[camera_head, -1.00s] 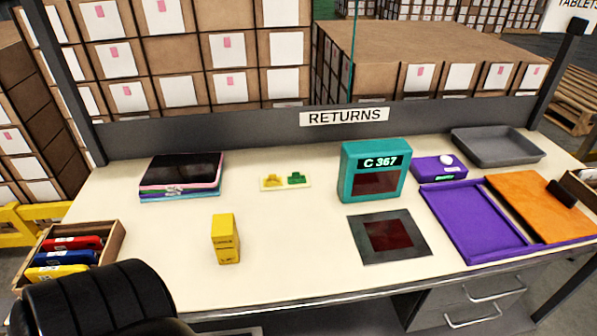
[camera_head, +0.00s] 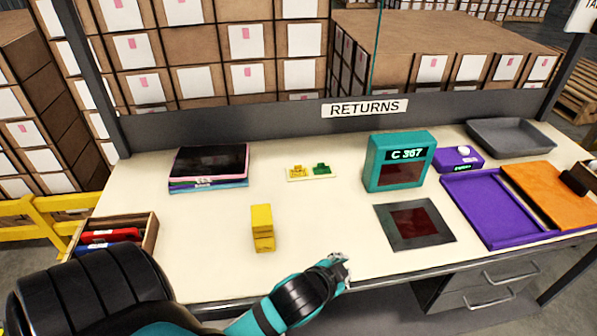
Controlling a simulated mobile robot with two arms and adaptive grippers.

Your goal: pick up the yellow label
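A small yellow label-like piece (camera_head: 298,172) lies beside a green one (camera_head: 321,169) on a white card (camera_head: 308,178) near the back of the table. A yellow carton (camera_head: 262,228) stands upright on the table, in front of the card. My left gripper (camera_head: 341,270) is at the table's front edge, right of the carton and well apart from it and the card. Its fingers are small and seen from behind, so I cannot tell whether they are open. Nothing is visible in it. My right gripper is out of view.
A stack of dark tablets or folders (camera_head: 209,166) is at back left. A wooden box (camera_head: 149,232) with red and blue items is at left. A teal C 367 device (camera_head: 371,165), dark pad (camera_head: 436,239), purple tray (camera_head: 462,196) and grey tray (camera_head: 511,138) fill the right side.

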